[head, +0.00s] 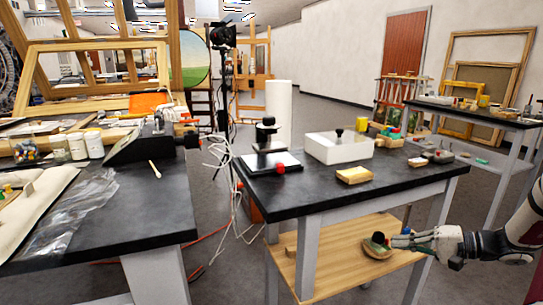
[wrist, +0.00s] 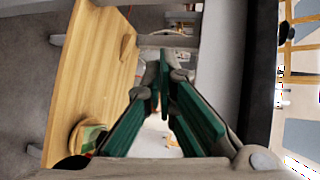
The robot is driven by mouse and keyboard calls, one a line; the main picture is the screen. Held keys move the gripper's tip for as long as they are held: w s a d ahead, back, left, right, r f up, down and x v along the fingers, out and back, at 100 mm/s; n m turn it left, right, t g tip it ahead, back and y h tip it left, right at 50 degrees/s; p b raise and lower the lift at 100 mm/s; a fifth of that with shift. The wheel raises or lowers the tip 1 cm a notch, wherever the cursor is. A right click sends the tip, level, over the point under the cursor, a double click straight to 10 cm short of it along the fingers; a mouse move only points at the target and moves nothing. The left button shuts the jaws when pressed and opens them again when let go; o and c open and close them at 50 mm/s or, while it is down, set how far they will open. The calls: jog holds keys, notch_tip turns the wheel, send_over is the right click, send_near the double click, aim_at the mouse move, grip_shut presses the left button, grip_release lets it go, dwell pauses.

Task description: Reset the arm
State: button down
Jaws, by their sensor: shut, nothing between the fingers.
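My gripper (head: 396,241) reaches in from the right in the head view, low beside the small black-topped table (head: 330,195), at about the height of its wooden lower shelf (head: 325,262). In the wrist view my gripper's green fingers (wrist: 160,72) come together at the tips, with nothing between them. A small round wooden dish (head: 376,249) with something green and red in it sits at the shelf's right end, close to the fingertips in the head view. The dish also shows at the lower left in the wrist view (wrist: 86,136); whether the fingers touch it is unclear.
The tabletop above holds a white box (head: 338,149), a yellow block (head: 354,175) and a dark stand (head: 266,135). A grey table leg (head: 308,255) stands left of the dish. Another black table (head: 480,112) stands behind at right.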

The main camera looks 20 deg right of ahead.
jog(key=s+a+r+n+g+h, duration=0.1)
jog(key=s+a+r+n+g, duration=0.2)
jog(key=a, duration=0.5)
jog(key=s+a+r+n+g, duration=0.1)
jog(key=s+a+r+g, duration=0.15)
jog(key=a+r, duration=0.45)
jog(key=s+a+r+n+g+h, duration=0.1)
jog(key=s+a+r+n+g, duration=0.2)
jog(key=a, duration=0.7)
jog(key=s+a+r+n+g+h, duration=0.1)
jog(key=s+a+g+h, duration=0.1)
jog(key=s+a, duration=0.3)
jog(key=s+a+r+g+h, duration=0.1)
jog(key=s+a+r+h, duration=0.15)
jog(key=s, duration=0.45)
jog(key=s+d+f+n+t+h, duration=0.2)
jog(key=s+h, duration=0.2)
jog(key=s, duration=0.6)
notch_tip(320, 180, up, 27)
jog(key=t+p, duration=0.3)
jog(key=p, duration=2.3)
jog(key=shift+d+r+m, duration=0.15)
jog(key=shift+d+m, duration=0.15)
jog(key=shift+d, duration=0.05)
